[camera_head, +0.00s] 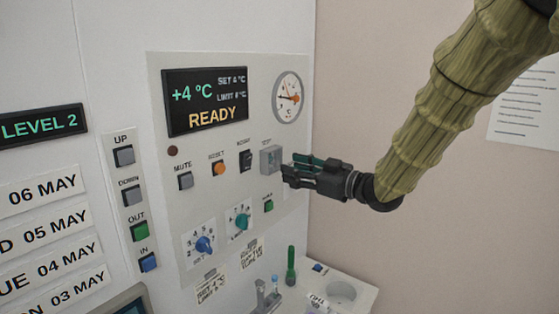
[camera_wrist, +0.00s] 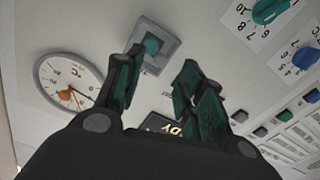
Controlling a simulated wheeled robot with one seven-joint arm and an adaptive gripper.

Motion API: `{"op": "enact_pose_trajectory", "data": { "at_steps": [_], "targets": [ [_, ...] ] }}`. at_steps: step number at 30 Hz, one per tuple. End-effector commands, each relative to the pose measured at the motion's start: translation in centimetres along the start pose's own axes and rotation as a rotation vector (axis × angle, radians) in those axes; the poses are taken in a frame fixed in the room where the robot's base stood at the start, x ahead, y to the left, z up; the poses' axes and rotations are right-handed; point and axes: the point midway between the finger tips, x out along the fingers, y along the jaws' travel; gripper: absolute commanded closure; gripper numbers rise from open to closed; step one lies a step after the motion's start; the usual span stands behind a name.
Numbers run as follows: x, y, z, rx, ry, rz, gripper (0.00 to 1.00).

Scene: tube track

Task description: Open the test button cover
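The test button cover (camera_head: 271,159) is a small grey square housing on the right side of the white control panel, and it looks closed. Its label is too small to read. In the wrist view the cover (camera_wrist: 172,40) is at the top centre, partly hidden by one fingertip. My gripper (camera_head: 291,166) is just right of the cover. In the wrist view my gripper (camera_wrist: 170,58) is open, with nothing between its dark, green-padded fingers. One fingertip overlaps the cover; I cannot tell whether it touches.
A black rocker switch (camera_head: 245,160), an orange button (camera_head: 219,168) and a grey mute button (camera_head: 185,180) sit left of the cover. A round gauge (camera_head: 288,97) is above, a green button (camera_head: 268,206) below. The pink wall side (camera_head: 370,240) is clear.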

Motion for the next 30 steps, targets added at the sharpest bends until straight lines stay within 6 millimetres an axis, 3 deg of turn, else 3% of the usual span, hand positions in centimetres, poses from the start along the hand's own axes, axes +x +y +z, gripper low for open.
{"op": "enact_pose_trajectory", "data": {
  "at_steps": [9,23,30],
  "targets": [
    [4.2,0.0,-0.1,0.001,0.0,-0.001,0.61],
    [5.2,0.0,0.0,0.001,0.0,-0.001,0.61],
    [5.2,0.0,0.0,0.001,0.0,0.0,1.0]
  ]
}}
